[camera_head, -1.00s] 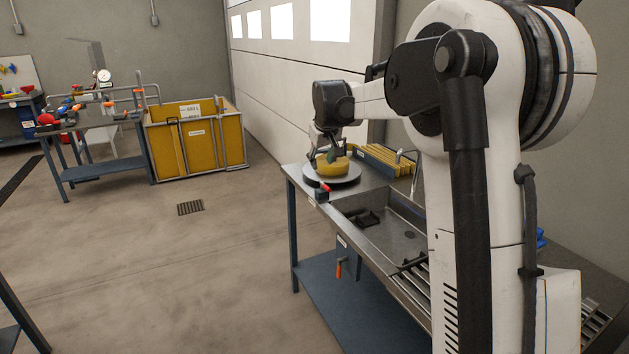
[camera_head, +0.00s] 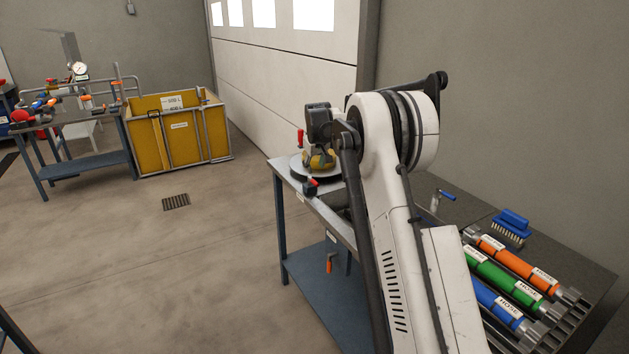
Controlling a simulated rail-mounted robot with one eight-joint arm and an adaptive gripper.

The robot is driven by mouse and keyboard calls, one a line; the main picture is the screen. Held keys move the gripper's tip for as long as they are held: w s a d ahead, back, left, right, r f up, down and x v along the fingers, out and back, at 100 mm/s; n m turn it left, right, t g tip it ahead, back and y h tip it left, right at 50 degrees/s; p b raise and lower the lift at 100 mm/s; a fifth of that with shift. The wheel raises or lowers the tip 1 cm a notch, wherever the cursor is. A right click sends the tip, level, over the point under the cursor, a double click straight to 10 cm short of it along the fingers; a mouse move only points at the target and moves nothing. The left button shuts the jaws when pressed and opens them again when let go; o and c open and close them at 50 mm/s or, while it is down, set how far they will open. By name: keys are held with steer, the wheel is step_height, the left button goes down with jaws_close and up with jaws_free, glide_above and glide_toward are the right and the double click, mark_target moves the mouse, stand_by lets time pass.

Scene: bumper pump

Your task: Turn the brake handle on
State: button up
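A round grey turntable (camera_head: 299,170) sits at the far left end of the steel sink bench. A yellow round part (camera_head: 319,160) rests on it. A small black piece with a red top (camera_head: 311,185) is at the turntable's front edge; it may be the brake handle, but its setting is too small to read. A red upright piece (camera_head: 300,137) stands just left of my wrist. My gripper (camera_head: 318,153) is low over the yellow part, close to it. Its fingers are small and partly hidden, so I cannot tell whether they touch or hold anything.
My arm covers most of the sink. An orange handle (camera_head: 330,264) hangs below the bench front. Orange, green and blue hoses (camera_head: 503,274) and a blue brush (camera_head: 511,225) lie at the right. A yellow bin (camera_head: 180,135) stands at the back left.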

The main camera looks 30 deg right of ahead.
mark_target(314, 181)
steer(key=x, duration=0.9)
jaws_close()
